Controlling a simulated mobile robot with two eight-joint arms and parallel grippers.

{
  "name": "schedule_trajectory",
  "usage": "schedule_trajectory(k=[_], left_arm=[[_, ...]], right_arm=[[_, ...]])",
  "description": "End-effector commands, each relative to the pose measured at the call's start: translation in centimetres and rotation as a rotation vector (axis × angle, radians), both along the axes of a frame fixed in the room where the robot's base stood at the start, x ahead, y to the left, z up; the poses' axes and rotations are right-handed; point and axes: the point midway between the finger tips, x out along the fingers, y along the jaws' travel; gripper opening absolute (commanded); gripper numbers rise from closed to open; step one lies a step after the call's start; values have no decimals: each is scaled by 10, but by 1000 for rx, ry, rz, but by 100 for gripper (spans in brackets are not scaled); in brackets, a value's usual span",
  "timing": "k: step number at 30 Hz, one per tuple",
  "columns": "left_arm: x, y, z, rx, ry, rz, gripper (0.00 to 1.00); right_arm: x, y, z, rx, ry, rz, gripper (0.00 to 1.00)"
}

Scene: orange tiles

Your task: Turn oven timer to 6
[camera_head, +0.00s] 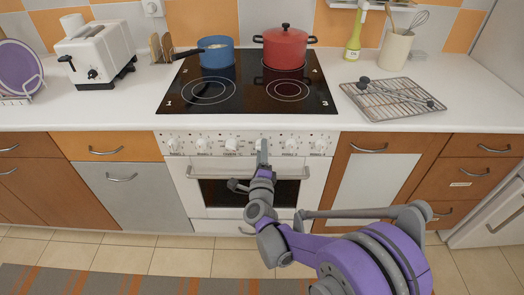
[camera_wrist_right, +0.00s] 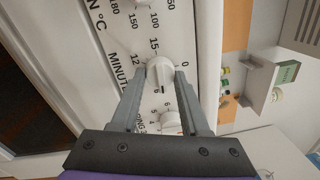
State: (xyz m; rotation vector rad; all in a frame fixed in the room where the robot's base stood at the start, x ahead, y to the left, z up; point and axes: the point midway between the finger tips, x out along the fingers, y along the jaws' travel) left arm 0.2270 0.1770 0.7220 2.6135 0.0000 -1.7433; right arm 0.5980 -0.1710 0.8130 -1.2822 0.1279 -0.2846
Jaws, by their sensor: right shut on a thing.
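The white oven (camera_head: 247,215) has a row of white knobs along its front panel. My right gripper (camera_head: 263,147) is at the panel, right of its middle, and covers one knob there. In the right wrist view, my right gripper (camera_wrist_right: 160,82) has its fingers on either side of the white timer knob (camera_wrist_right: 160,72), closed on it. Printed marks around the knob include MINUTES, 15, 12 and 0. A small dark mark shows at its lower edge; the exact setting is hard to read. My left gripper is out of view.
Another white knob (camera_wrist_right: 171,122) sits close below the timer knob in the wrist view. The oven handle (camera_head: 215,173) runs under the panel. A blue pan (camera_head: 216,55) and a red pot (camera_head: 285,50) stand on the black cooktop (camera_head: 245,98).

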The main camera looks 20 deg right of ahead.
Motion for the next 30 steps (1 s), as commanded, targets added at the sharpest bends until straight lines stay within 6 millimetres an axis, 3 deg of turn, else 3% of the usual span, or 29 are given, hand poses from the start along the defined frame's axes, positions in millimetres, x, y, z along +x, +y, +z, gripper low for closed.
schedule_trajectory(k=[12, 30], left_arm=[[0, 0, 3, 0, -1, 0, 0], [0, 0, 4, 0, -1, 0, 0]], right_arm=[[0, 1, 0, 205, -59, 0, 0], [0, 1, -1, 242, -69, 0, 0]])
